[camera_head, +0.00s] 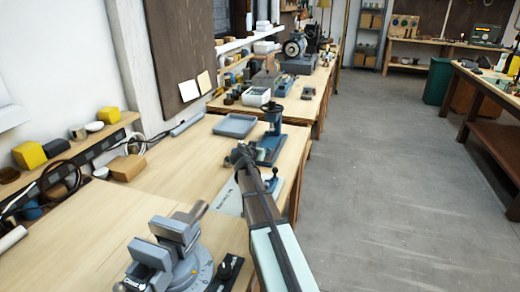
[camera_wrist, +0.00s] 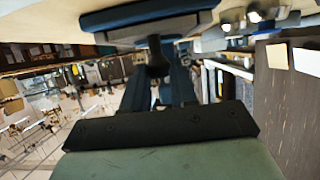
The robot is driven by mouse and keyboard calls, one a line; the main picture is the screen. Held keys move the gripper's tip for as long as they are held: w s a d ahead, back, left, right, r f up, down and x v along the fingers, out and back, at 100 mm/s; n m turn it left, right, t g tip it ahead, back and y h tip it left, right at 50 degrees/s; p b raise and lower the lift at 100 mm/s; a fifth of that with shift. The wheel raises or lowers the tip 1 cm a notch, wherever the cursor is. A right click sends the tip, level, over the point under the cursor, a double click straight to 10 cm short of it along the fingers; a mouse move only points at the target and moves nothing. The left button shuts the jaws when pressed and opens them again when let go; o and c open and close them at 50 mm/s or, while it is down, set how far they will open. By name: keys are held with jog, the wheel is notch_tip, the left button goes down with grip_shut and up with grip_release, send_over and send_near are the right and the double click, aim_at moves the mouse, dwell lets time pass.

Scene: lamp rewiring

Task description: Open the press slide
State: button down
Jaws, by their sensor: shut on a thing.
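The press (camera_head: 272,118) is a blue stand with a round dark green top and a blue base, on the bench in the middle of the head view. My gripper (camera_head: 243,153) is at its near left side, close to the base. In the wrist view, my gripper (camera_wrist: 158,68) is shut on a dark knob-like part (camera_wrist: 156,50) below a blue plate (camera_wrist: 145,14). This part looks like it belongs to the press slide, but I cannot tell for sure. In the head view my gripper hides the grasp, and how far the slide stands open is unclear.
A grey-blue tray (camera_head: 236,125) lies behind my gripper. A small lever with a dark ball (camera_head: 274,172) stands right of my arm. A grey vise (camera_head: 178,240) is at the front. The bench's right edge and open floor (camera_head: 385,170) are beyond my arm.

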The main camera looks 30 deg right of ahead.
jog(key=c, duration=0.9)
grip_release()
jog(key=v, duration=1.3)
jog(key=shift+s+a+r, duration=0.2)
jog(key=shift+s+a, duration=0.05)
jog(key=shift+d, duration=0.1)
